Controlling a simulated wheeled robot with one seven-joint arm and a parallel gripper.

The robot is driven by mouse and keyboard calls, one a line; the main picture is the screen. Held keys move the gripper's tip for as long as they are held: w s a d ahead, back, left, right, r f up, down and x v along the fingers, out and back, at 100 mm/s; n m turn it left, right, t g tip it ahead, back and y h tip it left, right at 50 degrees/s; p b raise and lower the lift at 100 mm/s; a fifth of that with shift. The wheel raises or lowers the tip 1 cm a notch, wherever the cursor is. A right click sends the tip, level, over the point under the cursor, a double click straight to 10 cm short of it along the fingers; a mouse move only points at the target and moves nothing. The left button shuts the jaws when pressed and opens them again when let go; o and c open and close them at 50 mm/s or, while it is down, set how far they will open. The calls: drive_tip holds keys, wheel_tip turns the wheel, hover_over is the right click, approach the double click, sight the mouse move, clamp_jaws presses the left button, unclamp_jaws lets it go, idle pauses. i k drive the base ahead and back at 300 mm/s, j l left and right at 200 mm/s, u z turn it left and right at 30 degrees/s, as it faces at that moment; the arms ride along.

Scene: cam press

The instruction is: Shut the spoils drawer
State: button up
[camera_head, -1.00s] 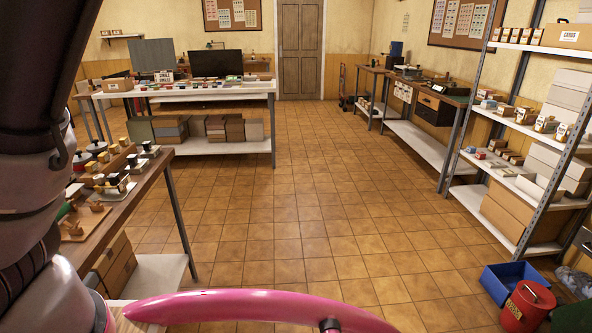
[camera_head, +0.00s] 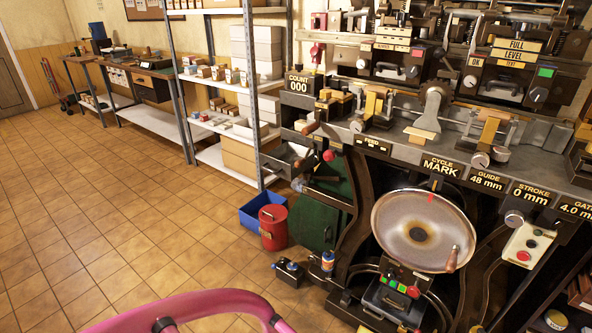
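The press (camera_head: 345,125) fills the right of the view, with labelled plates reading COUNT, FEED, CYCLE MARK, GUIDE and STROKE. No label naming the spoils drawer is readable, so I cannot tell for certain which part it is. A grey tray-like part (camera_head: 288,153) juts out from the left end of the press below the COUNT plate. Low in the press, under the large round metal wheel (camera_head: 420,228), sits a dark box-shaped unit with a handle (camera_head: 392,302). How far either part stands out is unclear. My gripper is not in view.
A red can (camera_head: 272,228) and a blue bin (camera_head: 262,208) stand on the floor left of the press. A small black container (camera_head: 288,272) and a bottle (camera_head: 327,262) stand nearer. A metal shelf rack (camera_head: 245,90) is behind. Tiled floor at left is clear.

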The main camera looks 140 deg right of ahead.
sight(280, 162)
drive_tip(key=z, duration=4.75)
drive_tip(key=i+l+u, duration=0.7)
drive_tip(key=l, duration=0.1)
